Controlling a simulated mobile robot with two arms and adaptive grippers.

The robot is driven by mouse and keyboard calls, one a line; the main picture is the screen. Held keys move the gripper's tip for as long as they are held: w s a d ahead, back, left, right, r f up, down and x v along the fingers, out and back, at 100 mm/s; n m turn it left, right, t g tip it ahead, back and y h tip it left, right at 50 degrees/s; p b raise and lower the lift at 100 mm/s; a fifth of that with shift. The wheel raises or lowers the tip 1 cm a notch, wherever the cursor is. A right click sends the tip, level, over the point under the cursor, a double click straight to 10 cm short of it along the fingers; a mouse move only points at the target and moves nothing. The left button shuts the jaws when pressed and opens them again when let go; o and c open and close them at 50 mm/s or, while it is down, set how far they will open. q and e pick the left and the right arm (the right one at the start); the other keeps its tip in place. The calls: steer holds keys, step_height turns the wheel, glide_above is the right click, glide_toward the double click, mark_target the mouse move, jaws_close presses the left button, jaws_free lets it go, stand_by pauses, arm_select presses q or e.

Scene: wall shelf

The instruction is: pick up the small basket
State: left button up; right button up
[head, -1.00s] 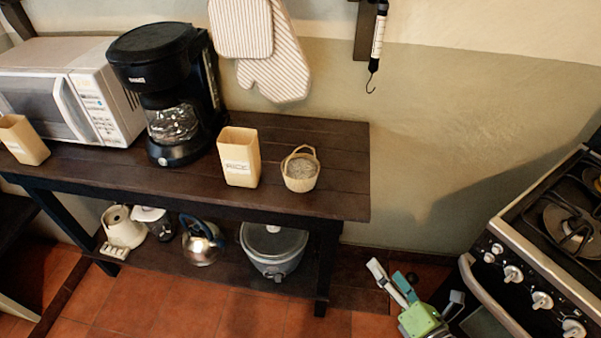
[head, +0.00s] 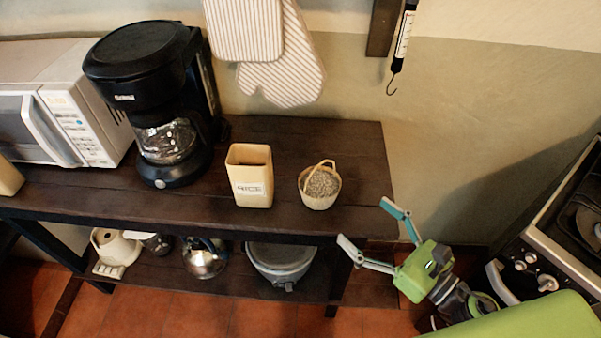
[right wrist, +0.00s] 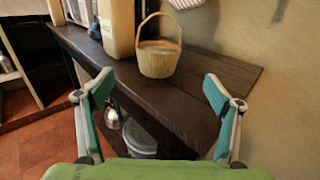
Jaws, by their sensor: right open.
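The small basket (head: 319,187) is a pale woven basket with an arched handle. It stands upright on the dark wooden table near its right end, and its inside looks filled with something grainy. In the right wrist view the basket (right wrist: 159,58) is ahead, between and beyond the fingers. My left gripper is not in view.
A rice canister (head: 250,178) stands just left of the basket. A coffee maker (head: 160,100) and a microwave (head: 70,115) are further left. The dark table (head: 360,150) is bare right of the basket. A stove (head: 560,225) is at the right. Mitts (head: 280,60) hang above.

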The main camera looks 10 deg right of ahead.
mark_target(334, 193)
steer(key=shift+p+x, duration=0.35)
steer(key=shift+x, duration=0.85)
steer(key=x, duration=0.1)
steer(key=p+x, duration=0.1)
steer(key=x, duration=0.1)
steer(key=shift+w+a+r+p, duration=0.2)
steer(key=shift+w+r+p, duration=0.15)
steer(key=shift+p, duration=0.05)
steer(key=shift+f+p+x, duration=0.25)
steer(key=shift+p+x, duration=0.05)
steer(key=shift+x, duration=0.85)
steer(key=shift+w+a, duration=0.15)
steer(key=shift+w, duration=0.1)
steer(key=shift+w+a+r+p, duration=0.3)
steer(key=shift+w+a+p, duration=0.1)
steer(key=shift+w+p, duration=0.2)
steer(key=p+x, duration=0.1)
steer(key=x, duration=0.2)
steer(key=shift+w+a, duration=0.1)
steer(key=shift+a, duration=0.05)
steer(key=shift+w+a+f, duration=0.1)
steer(key=shift+w, duration=0.1)
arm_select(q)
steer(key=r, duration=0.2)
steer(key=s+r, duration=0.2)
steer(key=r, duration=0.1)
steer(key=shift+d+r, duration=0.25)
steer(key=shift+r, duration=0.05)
arm_select(e)
steer(key=c, duration=1.4)
